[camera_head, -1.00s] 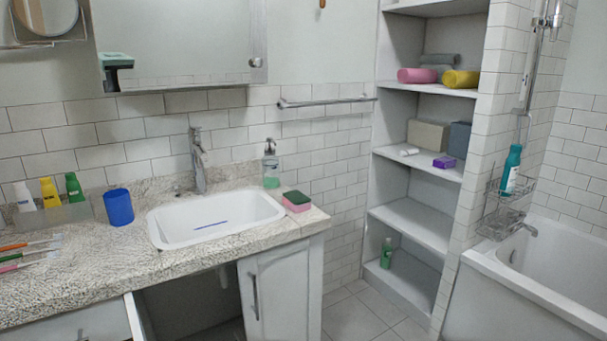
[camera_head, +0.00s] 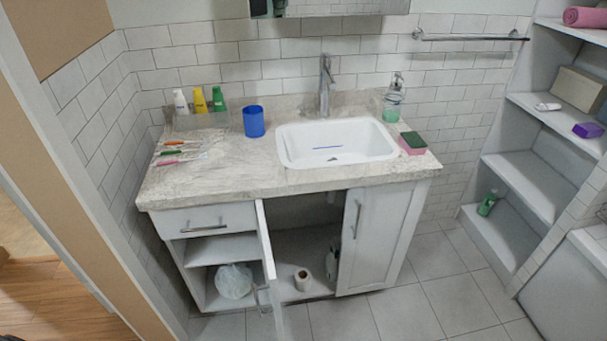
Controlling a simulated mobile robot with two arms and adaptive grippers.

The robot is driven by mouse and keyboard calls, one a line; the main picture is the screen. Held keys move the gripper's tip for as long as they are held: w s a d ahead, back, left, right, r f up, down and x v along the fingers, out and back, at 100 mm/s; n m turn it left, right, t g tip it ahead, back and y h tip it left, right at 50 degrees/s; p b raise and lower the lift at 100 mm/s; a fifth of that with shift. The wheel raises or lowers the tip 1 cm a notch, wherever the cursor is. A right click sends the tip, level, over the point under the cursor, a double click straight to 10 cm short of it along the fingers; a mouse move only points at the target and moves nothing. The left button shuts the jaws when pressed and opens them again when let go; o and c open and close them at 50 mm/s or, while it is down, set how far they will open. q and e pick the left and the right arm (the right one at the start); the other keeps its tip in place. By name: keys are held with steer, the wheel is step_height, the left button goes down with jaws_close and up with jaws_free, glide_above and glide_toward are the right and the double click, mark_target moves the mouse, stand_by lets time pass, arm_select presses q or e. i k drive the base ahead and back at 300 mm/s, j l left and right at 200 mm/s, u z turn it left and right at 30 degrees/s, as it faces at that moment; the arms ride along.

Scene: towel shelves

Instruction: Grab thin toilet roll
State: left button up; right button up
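A small white toilet roll (camera_head: 303,279) stands upright on the floor of the sink cabinet, just right of the open cabinet door (camera_head: 267,250). A dark hole shows in its top. From this distance I cannot tell how thin it is. A small white cylinder (camera_head: 547,106) lies on a middle shelf at the right; I cannot tell what it is. Neither of my grippers shows in the head view.
The cabinet's right door (camera_head: 370,240) is shut. A pale bag-like bundle (camera_head: 234,281) sits in the left compartment. A bottle-like object (camera_head: 332,262) stands right of the roll. The tiled floor (camera_head: 400,305) before the cabinet is clear.

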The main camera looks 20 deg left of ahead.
mark_target(302, 276)
steer(key=j+u, duration=0.5)
steer(key=j, duration=0.25)
steer(key=i+l, duration=0.2)
steer(key=l, duration=0.2)
steer(key=i+l+u, duration=0.1)
steer(key=u, duration=0.2)
steer(key=l+u, duration=0.15)
steer(key=u, duration=0.15)
steer(key=i+l+u, duration=0.15)
steer(key=l, duration=0.45)
steer(key=i+l+u, duration=0.15)
steer(key=l, duration=0.5)
steer(key=i+l+u, duration=0.15)
steer(key=l, duration=0.5)
steer(key=l+u, duration=0.2)
steer(key=l, duration=0.45)
steer(key=i, duration=0.05)
